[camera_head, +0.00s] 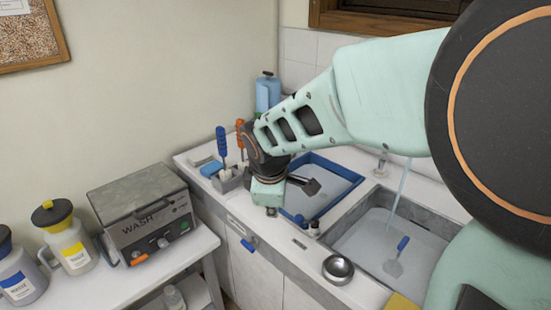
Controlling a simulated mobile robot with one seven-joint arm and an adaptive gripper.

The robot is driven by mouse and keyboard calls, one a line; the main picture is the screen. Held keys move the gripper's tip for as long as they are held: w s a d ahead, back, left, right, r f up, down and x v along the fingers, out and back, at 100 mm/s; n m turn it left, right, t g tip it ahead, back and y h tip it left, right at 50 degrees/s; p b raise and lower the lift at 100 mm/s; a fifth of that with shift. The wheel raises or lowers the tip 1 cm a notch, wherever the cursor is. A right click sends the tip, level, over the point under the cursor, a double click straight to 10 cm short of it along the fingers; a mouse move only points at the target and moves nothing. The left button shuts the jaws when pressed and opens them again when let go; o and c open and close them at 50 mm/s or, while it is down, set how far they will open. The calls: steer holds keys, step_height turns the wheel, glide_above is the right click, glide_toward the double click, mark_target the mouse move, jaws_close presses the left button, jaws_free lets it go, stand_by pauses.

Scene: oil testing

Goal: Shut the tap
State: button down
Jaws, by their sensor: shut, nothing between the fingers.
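A thin stream of water (401,187) falls into the grey sink (347,232) at the right. The tap's spout and handle are hidden behind my arm, so I cannot tell how the handle stands. My gripper (314,187) is dark, small and shut on nothing. It points right over the blue-rimmed basin (333,163), left of the water stream and apart from it.
A metal bowl (338,268) and a small dark bottle (314,228) stand on the front counter. A tool holder (229,181) stands left of the basin. A wash machine (145,218) is further left.

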mark_target(307, 221)
steer(key=d+f, duration=0.1)
steer(key=d, duration=0.1)
steer(key=w+d+f+b, duration=0.1)
steer(key=f, duration=0.1)
steer(key=shift+d+f, duration=0.2)
steer(key=shift+d, duration=0.2)
steer(key=shift+r, duration=0.1)
steer(key=shift+w+d+r+p, duration=0.15)
steer(key=shift+w+r+p, duration=0.05)
steer(key=shift+p, duration=0.8)
